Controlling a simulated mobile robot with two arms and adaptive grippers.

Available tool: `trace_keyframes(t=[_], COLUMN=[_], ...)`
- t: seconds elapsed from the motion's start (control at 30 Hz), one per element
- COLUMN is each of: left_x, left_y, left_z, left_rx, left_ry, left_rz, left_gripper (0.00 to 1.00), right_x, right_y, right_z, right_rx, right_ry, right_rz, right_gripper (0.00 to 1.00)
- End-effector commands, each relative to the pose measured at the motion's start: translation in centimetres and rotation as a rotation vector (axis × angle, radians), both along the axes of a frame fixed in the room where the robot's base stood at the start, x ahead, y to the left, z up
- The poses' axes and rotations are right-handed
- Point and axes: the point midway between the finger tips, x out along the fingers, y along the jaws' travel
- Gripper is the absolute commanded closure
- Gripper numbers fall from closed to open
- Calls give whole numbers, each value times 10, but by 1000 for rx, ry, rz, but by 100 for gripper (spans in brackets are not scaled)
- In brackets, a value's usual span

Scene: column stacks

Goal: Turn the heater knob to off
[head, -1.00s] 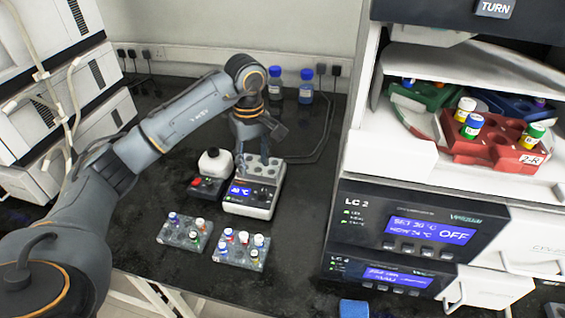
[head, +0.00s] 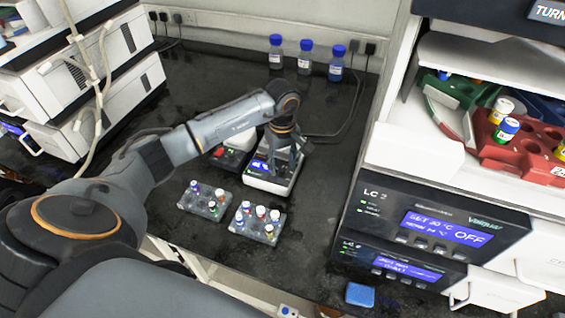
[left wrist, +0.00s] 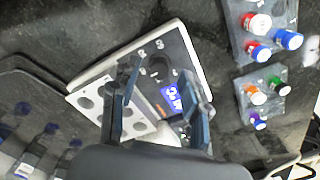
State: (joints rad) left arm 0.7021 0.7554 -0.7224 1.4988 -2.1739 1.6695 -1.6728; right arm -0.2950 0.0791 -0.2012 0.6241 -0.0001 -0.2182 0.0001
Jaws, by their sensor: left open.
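The heater (head: 268,187) is a white block with a dark front panel and a lit blue display, standing on the dark bench. My left gripper (head: 285,163) points down over it and hides much of its top. In the left wrist view the heater (left wrist: 172,48) lies between and beyond the open fingers of my left gripper (left wrist: 160,76). A round dark knob (left wrist: 157,72) with marks around it shows on the panel, between the fingertips. The blue display (left wrist: 171,99) is partly hidden by a finger. Contact with the knob cannot be told. My right gripper is out of view.
Two vial racks (head: 205,201) (head: 257,222) stand in front of the heater. A device with a red-lit front (head: 222,158) sits left of it. Blue-capped bottles (head: 305,58) stand behind. The LC 2 unit (head: 425,225) is to the right. Bare bench lies between.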

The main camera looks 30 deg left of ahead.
Motion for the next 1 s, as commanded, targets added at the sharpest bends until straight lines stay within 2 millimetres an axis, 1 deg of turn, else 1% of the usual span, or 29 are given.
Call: trace_keyframes(t=[0.1,0.17,0.43,0.47,0.5,0.57,0.6,0.67,0.7,1.0], left_x=[0,0,0,0,0,0,0,0,0,0], left_y=[-1,0,0,0,0,0,0,0,0,0], left_z=[-10,-12,-14,-14,-14,-14,-14,-14,-14,-14], left_rx=[0,-1,-1,-1,-1,-1,-1,-1,-1,0], left_ry=[1,1,-1,-1,-1,-1,-1,-1,-1,-1], left_rz=[1,0,0,0,0,0,0,0,0,23], left_gripper=[54,54,54,56,64,77,85,97,100,100], right_x=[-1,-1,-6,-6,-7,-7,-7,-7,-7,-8], right_y=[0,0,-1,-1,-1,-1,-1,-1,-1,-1], right_z=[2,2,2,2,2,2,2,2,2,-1], right_rx=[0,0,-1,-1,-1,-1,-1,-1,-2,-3], right_ry=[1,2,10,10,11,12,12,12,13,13], right_rz=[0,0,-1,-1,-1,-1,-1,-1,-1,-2], right_gripper=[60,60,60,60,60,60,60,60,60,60])
